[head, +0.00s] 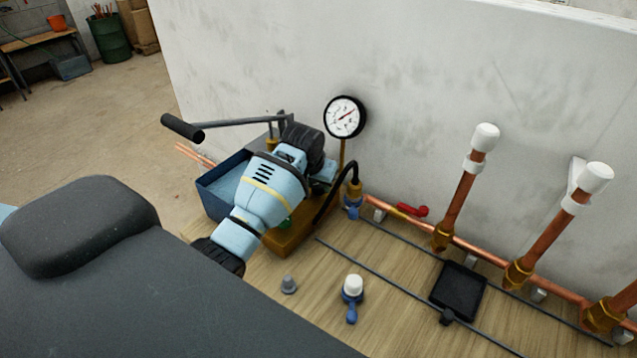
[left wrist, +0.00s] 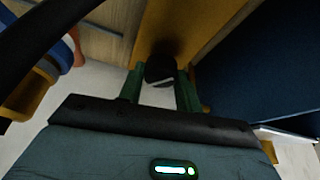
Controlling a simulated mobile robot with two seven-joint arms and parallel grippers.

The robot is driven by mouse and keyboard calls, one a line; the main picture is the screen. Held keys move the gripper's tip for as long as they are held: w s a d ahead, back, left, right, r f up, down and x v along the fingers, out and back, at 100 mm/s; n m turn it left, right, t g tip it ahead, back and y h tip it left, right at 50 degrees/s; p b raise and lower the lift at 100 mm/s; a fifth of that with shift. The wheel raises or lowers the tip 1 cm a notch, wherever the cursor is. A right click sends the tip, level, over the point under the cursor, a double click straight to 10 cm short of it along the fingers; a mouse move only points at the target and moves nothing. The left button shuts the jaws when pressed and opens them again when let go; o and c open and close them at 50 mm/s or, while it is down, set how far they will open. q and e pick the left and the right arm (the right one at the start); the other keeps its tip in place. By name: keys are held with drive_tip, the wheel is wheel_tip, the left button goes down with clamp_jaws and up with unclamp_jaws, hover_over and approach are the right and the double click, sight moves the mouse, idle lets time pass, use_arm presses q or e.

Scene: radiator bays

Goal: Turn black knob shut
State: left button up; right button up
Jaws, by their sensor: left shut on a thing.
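The black knob (left wrist: 160,71) sits on the ochre body of a test pump and shows in the left wrist view between my green fingers. My left gripper (left wrist: 161,88) is shut on it, one finger on each side. A pale mark shows on the knob. In the head view my left gripper (head: 285,222) reaches down to the ochre pump body (head: 291,243); my own wrist hides the knob and most of the fingers there. A round pressure gauge (head: 345,117) stands above the pump, its needle off to the upper right. My right gripper is not in view.
The pump has a blue tank (head: 211,191) and a long lever with a black grip (head: 182,127). A black hose runs to a blue-handled valve (head: 353,205). Copper pipes with white caps (head: 485,136) stand at right.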

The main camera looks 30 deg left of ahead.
use_arm(q)
drive_tip(key=m+h, duration=0.1)
drive_tip(key=m, duration=0.2)
drive_tip(key=m+h, duration=0.1)
drive_tip(key=m, duration=0.2)
drive_tip(key=shift+a+g, duration=0.2)
drive_tip(key=shift+g, duration=0.1)
drive_tip(key=m+h, duration=0.1)
drive_tip(key=m, duration=0.1)
drive_tip(key=m+g+h, duration=0.1)
drive_tip(key=m, duration=0.2)
drive_tip(key=shift+w, duration=0.1)
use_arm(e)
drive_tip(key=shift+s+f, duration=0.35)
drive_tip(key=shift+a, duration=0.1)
use_arm(q)
drive_tip(key=o, duration=1)
drive_tip(key=shift+r, duration=0.15)
